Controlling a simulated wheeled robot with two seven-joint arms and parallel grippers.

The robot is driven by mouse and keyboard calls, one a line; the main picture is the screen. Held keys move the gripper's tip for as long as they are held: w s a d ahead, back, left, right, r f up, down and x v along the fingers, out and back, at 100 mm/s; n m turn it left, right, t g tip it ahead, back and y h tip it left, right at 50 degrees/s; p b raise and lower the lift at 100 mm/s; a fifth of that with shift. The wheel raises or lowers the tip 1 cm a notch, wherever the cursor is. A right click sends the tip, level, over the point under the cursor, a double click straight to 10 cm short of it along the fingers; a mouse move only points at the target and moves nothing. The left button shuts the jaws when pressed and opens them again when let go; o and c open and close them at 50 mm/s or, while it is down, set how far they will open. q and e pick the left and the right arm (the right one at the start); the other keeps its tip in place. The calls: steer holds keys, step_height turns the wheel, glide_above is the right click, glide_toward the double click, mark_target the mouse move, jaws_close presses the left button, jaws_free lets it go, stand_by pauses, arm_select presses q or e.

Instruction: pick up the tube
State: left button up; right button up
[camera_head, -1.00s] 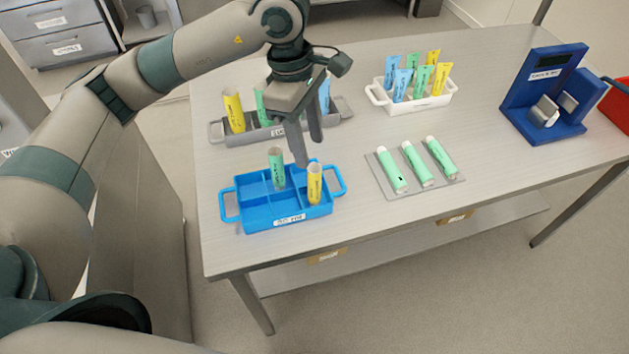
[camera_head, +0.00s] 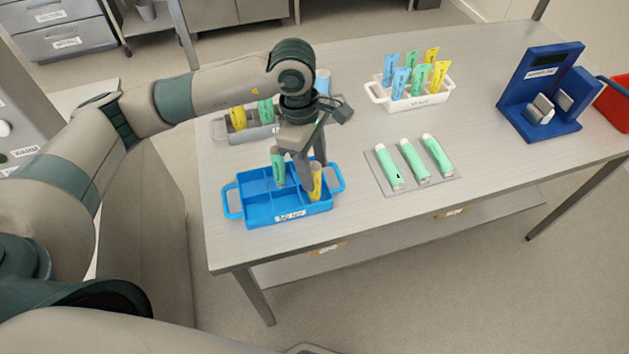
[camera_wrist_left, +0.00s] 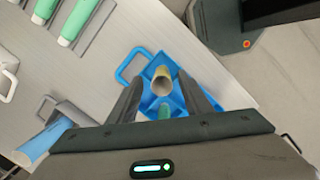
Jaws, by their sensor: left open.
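My left gripper (camera_head: 312,178) is open and points down over the right part of the blue tray (camera_head: 257,212). A yellow tube (camera_head: 315,184) stands upright in the tray's right part, partly hidden by the fingers. In the left wrist view the yellow tube's round open end (camera_wrist_left: 161,82) lies between the two finger tips (camera_wrist_left: 163,82), with gaps on both sides. A green tube (camera_head: 278,165) stands in the tray just left of the gripper; its end (camera_wrist_left: 165,112) shows near the wrist in the left wrist view. My right gripper is not in view.
A grey tray (camera_head: 218,131) with yellow, green and blue tubes stands behind. A white rack (camera_head: 425,101) holds several tubes. Green tubes (camera_head: 413,158) lie on a grey mat (camera_head: 445,187) to the right. A dark blue device (camera_head: 519,97) and a red bin (camera_head: 614,105) are at the far right.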

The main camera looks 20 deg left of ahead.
mark_target(316, 181)
arm_select(q)
steer(key=shift+s+d+f+p, duration=0.15)
steer(key=shift+f+p, duration=0.45)
steer(key=shift+p, duration=0.05)
steer(key=f, duration=0.1)
steer(key=f+p, duration=0.1)
steer(key=shift+s+d+f, duration=0.1)
steer(key=shift+d+f, duration=0.1)
steer(key=shift+f, duration=0.55)
steer(key=shift+c, duration=0.7)
steer(key=c, duration=1)
